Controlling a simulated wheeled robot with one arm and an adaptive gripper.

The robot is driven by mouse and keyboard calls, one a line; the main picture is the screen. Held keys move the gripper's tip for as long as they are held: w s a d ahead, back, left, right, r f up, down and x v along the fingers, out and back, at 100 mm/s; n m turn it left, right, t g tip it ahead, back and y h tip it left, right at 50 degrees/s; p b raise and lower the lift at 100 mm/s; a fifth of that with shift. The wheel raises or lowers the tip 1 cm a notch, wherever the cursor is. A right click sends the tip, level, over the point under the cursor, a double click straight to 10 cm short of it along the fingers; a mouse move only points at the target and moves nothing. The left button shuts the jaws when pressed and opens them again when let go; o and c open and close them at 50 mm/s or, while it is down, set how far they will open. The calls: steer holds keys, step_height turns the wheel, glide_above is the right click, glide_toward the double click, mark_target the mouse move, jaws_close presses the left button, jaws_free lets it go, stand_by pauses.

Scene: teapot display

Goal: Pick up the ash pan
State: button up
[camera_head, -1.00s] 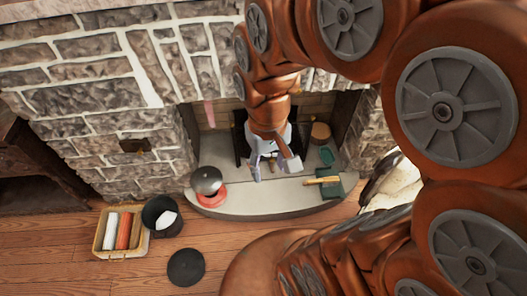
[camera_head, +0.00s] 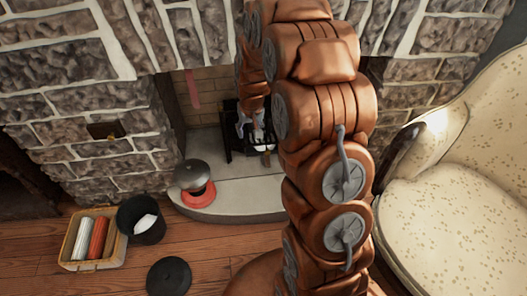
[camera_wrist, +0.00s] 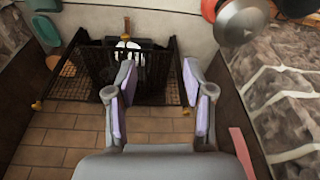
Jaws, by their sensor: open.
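I cannot single out the ash pan for certain. A black barred grate or screen (camera_wrist: 95,75) stands in the fireplace in the wrist view. A pale, rounded thing (camera_wrist: 128,50) shows among its dark parts, with a thin brownish handle-like piece (camera_wrist: 127,25) beyond it. My gripper (camera_wrist: 158,103) is open and empty, its two lilac-padded fingers apart in front of the grate. The right part of the grate shows between and behind the fingers. In the head view my arm hides much of the fireplace, and the grate (camera_head: 228,140) shows only partly beside my gripper (camera_head: 252,128).
A grey lidded pot (camera_head: 192,174) sits on a red base on the pale hearth (camera_head: 240,198). A basket of rolls (camera_head: 68,250), a black bucket (camera_head: 128,226) and a black disc (camera_head: 169,277) are on the floor. A cream armchair (camera_head: 455,220) stands right. Stone walls enclose the fireplace.

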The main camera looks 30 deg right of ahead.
steer(key=w+d+f+b, duration=0.3)
steer(key=f+b, duration=0.1)
steer(key=f, duration=0.5)
steer(key=w+d+f+b, duration=0.3)
steer(key=d+f, duration=0.1)
steer(key=f, duration=0.5)
steer(key=m+t+h+b, duration=0.1)
steer(key=m+t+b, duration=0.1)
steer(key=b, duration=0.5)
glide_toward(268, 163)
step_height(268, 163, down, 2)
steer(key=x, duration=0.3)
steer(key=shift+w+r+b, duration=0.15)
steer(key=shift+w+b, duration=0.05)
steer(key=shift+b, duration=0.1)
steer(key=b+x, duration=0.3)
steer(key=x, duration=0.2)
steer(key=shift+w+d, duration=0.1)
steer(key=shift+c, duration=0.2)
jaws_close()
steer(key=shift+w, duration=0.1)
